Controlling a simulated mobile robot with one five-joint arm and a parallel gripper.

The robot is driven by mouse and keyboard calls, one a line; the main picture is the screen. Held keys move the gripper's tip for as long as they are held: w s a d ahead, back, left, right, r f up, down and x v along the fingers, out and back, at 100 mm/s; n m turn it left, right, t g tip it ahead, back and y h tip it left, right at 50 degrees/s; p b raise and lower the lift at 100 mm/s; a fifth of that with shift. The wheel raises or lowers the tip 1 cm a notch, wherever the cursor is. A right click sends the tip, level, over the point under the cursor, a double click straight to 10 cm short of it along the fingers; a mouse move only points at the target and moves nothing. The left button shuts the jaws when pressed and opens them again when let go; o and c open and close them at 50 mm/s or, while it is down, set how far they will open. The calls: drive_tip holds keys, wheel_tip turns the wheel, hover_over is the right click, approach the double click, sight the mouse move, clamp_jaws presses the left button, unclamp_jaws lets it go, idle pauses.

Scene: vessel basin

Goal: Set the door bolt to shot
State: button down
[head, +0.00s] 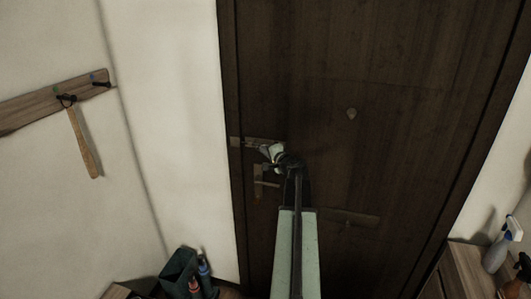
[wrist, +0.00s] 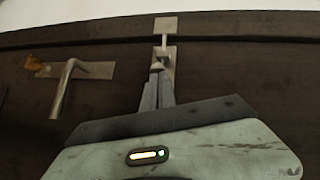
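The door bolt (head: 250,140) is a metal slide bolt on the left side of the dark wooden door (head: 400,110). In the wrist view, the bolt (wrist: 170,54) has a thin rod crossing the dark seam and meeting a pale keeper plate (wrist: 165,24) on the frame side. My gripper (wrist: 157,70) points at the bolt, its fingers close together and its tips at or very near the bolt's knob. I cannot tell whether the knob is between the tips. In the head view, my gripper (head: 268,151) partly covers the bolt's right end.
A lever handle (head: 262,184) sits just below the bolt, and it also shows at left in the wrist view (wrist: 66,88). Bottles stand in a dark caddy (head: 178,272) and on a right-hand cabinet (head: 462,270).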

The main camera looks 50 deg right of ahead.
drive_tip(key=s+d+p+v, duration=0.1)
drive_tip(key=d+p+v, duration=0.1)
drive_tip(key=v, duration=1.1)
drive_tip(key=shift+d+r+p, duration=0.25)
drive_tip(key=shift+p, duration=0.3)
drive_tip(key=shift+w, duration=0.1)
